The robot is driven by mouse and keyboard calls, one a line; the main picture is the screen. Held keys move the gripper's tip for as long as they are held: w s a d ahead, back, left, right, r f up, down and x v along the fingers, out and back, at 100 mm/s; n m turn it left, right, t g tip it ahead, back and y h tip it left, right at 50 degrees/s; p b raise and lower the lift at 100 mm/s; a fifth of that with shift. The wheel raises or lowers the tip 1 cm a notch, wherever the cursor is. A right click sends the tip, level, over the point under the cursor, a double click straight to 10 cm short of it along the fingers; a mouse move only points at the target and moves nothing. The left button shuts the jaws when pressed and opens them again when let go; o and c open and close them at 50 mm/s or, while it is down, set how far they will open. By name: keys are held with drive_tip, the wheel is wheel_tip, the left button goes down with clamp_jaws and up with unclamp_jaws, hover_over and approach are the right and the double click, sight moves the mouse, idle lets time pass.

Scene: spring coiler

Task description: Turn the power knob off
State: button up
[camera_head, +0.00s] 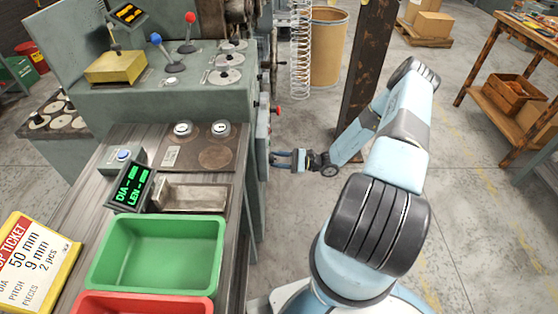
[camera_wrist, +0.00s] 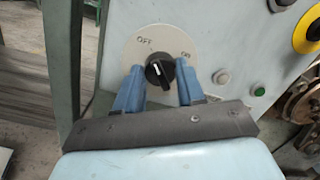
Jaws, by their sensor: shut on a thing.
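The power knob (camera_wrist: 160,70) is a black round knob with a white mark, on a pale round plate (camera_wrist: 133,53) lettered OFF at the upper left and ON at the upper right. The white mark points roughly upward, between the two words; its exact setting is hard to tell. My gripper (camera_wrist: 159,82) has its blue fingers on the two sides of the knob and is shut on it. In the head view my gripper (camera_head: 277,159) reaches the machine's side panel (camera_head: 261,135) from the right; the knob itself is hidden there.
A rusty post (camera_head: 366,70) stands behind my arm. A green bin (camera_head: 158,222) sits on the bench. Floor right of my arm is open.

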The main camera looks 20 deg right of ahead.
drive_tip(key=shift+s+a+f+n, duration=0.1)
drive_tip(key=shift+s+n, duration=0.1)
drive_tip(key=shift+n, duration=0.4)
drive_tip(key=o, duration=1)
drive_tip(key=shift+w, duration=0.1)
drive_tip(key=shift+o, duration=0.2)
drive_tip(key=v, duration=1.4)
drive_tip(key=shift+w, duration=0.2)
